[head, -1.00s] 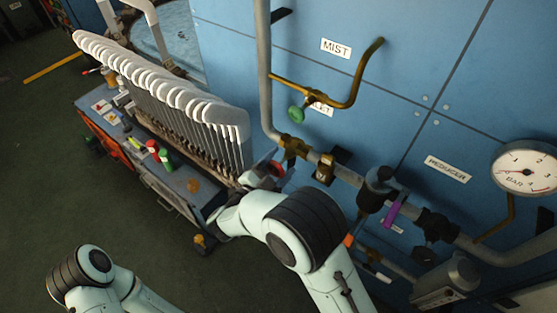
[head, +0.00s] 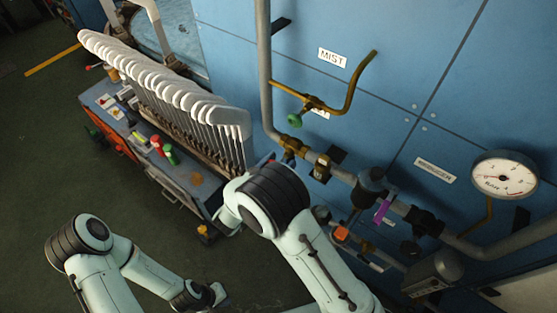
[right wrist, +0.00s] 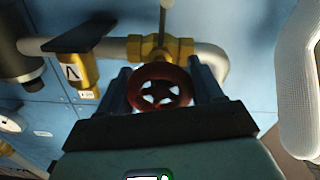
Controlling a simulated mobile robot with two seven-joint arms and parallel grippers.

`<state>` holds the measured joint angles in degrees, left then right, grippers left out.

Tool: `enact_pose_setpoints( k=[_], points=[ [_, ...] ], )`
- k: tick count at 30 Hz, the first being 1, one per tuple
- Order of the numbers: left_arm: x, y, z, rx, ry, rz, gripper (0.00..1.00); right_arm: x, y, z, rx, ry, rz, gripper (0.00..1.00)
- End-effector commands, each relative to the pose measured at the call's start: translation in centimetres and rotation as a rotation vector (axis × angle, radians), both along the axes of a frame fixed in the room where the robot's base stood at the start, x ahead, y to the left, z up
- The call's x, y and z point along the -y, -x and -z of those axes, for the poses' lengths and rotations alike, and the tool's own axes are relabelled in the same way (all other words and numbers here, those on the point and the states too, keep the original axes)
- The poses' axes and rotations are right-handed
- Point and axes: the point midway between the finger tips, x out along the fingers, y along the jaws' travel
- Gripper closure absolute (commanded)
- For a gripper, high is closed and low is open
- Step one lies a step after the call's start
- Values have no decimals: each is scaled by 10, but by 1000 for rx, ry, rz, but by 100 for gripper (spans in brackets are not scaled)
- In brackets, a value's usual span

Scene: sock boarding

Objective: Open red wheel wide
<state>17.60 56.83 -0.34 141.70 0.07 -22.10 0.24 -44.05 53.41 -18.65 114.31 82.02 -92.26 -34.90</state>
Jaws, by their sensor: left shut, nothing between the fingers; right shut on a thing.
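The red wheel (right wrist: 160,92) is a small spoked handwheel on a brass valve (right wrist: 160,47) in the right wrist view. My right gripper (right wrist: 162,80) is shut on the wheel, with one dark finger at each side of its rim. In the head view my own right arm hides the grip and most of the wheel. My left gripper (head: 217,293) is low in the head view, shut and empty, well away from the wheel.
A grey pipe with a black regulator (head: 372,187), a purple tag (head: 382,211) and a gauge (head: 504,174) runs along the blue wall. A green wheel (head: 295,120) sits above. A rack of white sock boards (head: 170,85) stands close at left.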

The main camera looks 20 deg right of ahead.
Motion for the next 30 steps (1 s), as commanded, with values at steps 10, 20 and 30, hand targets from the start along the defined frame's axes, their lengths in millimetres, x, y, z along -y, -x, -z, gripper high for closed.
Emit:
enact_pose_setpoints(
  k=[10,20,30],
  points=[
    [0,-18,-15,20,0,1,100,-1,-2,-3,-252,202,-1,65],
    [0,-21,-17,25,0,0,100,-1,-2,-3,-497,395,-2,65],
    [0,-22,-18,26,0,0,100,-2,-2,-2,-716,567,-3,65]
  ],
)
